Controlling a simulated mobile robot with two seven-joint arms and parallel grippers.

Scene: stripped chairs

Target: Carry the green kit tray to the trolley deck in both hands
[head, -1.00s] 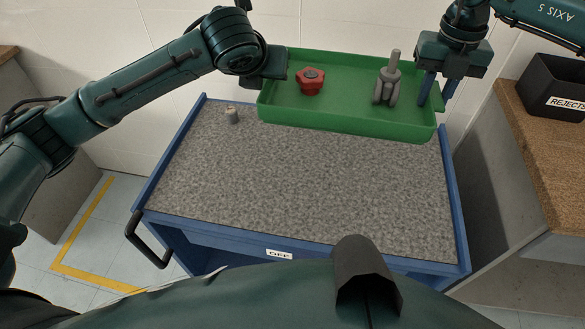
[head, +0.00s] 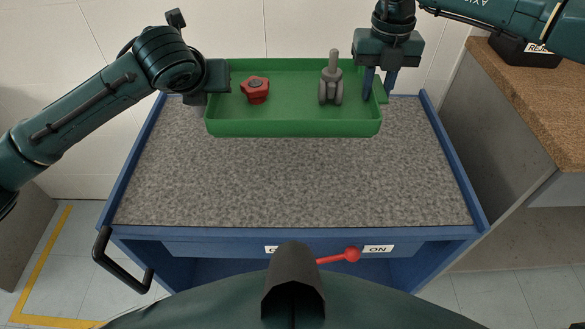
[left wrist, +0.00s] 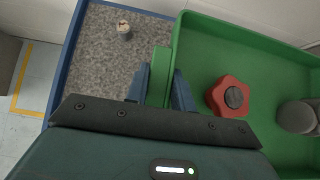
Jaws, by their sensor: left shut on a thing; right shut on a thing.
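The green kit tray (head: 292,128) is over the far part of the trolley's speckled grey deck (head: 290,185). It looks about level; I cannot tell whether its base touches the deck. In it are a red lobed knob (head: 255,90) and a grey caster-like part (head: 331,85). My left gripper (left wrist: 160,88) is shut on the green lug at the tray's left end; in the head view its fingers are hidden. My right gripper (head: 379,84) is shut at the tray's right end, its two fingers pointing down around the rim there.
A small grey peg (left wrist: 124,31) stands on the deck left of the tray. A bench with a black REJECTS bin (head: 520,50) stands right. The near deck is clear.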

